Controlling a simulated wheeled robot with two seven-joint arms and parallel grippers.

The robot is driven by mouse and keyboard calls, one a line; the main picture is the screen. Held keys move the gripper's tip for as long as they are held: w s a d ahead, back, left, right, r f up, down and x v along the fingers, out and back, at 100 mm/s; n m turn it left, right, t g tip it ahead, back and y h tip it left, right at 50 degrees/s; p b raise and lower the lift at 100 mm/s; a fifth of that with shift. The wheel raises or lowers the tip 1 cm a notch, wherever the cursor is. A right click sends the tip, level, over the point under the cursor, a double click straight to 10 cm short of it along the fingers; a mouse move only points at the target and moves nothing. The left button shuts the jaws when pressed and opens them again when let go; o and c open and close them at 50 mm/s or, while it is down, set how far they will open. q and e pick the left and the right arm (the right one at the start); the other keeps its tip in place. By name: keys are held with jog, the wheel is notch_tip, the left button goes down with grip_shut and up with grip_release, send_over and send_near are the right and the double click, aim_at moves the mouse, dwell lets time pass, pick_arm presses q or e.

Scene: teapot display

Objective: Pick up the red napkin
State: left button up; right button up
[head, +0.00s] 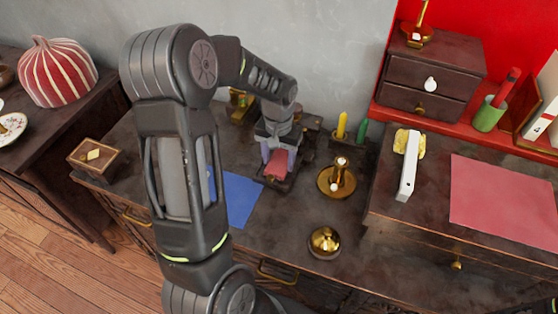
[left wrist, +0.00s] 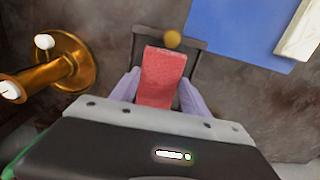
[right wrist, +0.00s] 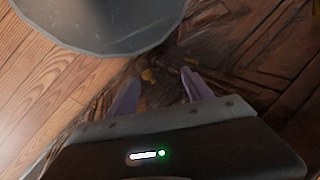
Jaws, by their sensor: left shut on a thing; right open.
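The red napkin (head: 276,166) is a small folded red cloth at the dark holder (head: 272,183) on the middle desk. My left gripper (head: 278,158) comes down over it from above. In the left wrist view the napkin (left wrist: 163,75) stands between the two pale purple fingers, and the left gripper (left wrist: 158,92) is shut on it. Whether the napkin's lower edge touches the holder is hard to tell. My right gripper (right wrist: 155,90) is open and empty above the wooden floor; it is out of the head view.
A brass candlestick (head: 337,180) and a brass bell-like piece (head: 324,242) stand right of the holder. A blue sheet (head: 241,198) lies left. A yellow candle (head: 342,124) stands behind. A raised desk with a pink-red sheet (head: 505,200) and white box (head: 409,168) is at right.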

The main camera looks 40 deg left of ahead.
aim_at(280, 163)
pick_arm(q)
notch_tip(280, 163, up, 9)
jog(key=shift+r, duration=0.2)
jog(key=shift+d+f, duration=0.1)
dwell(0.7)
